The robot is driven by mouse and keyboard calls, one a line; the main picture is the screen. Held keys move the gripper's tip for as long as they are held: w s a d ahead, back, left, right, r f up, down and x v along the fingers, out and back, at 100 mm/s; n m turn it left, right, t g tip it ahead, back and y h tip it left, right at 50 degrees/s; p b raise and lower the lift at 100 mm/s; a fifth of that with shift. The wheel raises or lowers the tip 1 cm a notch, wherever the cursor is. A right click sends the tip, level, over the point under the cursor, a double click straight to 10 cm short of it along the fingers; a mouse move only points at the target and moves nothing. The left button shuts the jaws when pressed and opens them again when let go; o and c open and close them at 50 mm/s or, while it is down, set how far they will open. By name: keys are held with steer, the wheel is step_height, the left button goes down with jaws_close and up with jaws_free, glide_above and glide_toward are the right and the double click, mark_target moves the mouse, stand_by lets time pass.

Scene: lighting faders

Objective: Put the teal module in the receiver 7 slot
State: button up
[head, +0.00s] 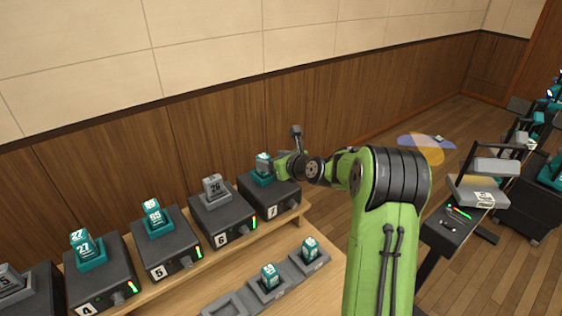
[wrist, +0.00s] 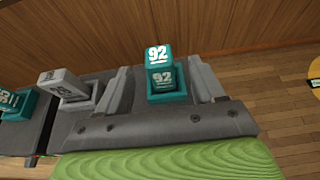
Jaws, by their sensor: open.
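A teal module marked 92 (wrist: 160,56) stands upright in the teal slot of receiver 7 in the wrist view. The same teal module (head: 263,162) shows in the head view on receiver 7 (head: 272,194), at the far end of the receiver row. My gripper (head: 277,166) is at the module, and in the wrist view my gripper (wrist: 161,72) is open with one finger on each side of it. Visible gaps lie between the fingers and the module. How deep the module sits is partly hidden by the slot walls.
Receiver 6 (head: 223,219) holds a grey module (head: 213,187). Receiver 5 (head: 165,248) and receiver 4 (head: 102,283) hold teal modules. A grey tray (head: 228,306) in front has two more teal modules (head: 269,275) and (head: 310,248). A cart (head: 460,230) stands right.

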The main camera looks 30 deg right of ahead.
steer(key=v, duration=0.7)
steer(key=s+a+r+n+g, duration=0.2)
steer(key=s+a+n, duration=0.45)
steer(key=n, duration=0.25)
steer(key=s+a+r+n+g, duration=0.25)
steer(key=s+a+n, duration=0.25)
steer(key=a+n, duration=0.25)
steer(key=s+a+f+n+g+h, duration=0.1)
steer(key=s+f+n+g+h, duration=0.1)
steer(key=s+n, duration=1.5)
steer(key=s+g, duration=0.1)
steer(key=s, duration=0.3)
steer(key=shift+s+h, duration=0.3)
steer(key=shift+s, duration=0.05)
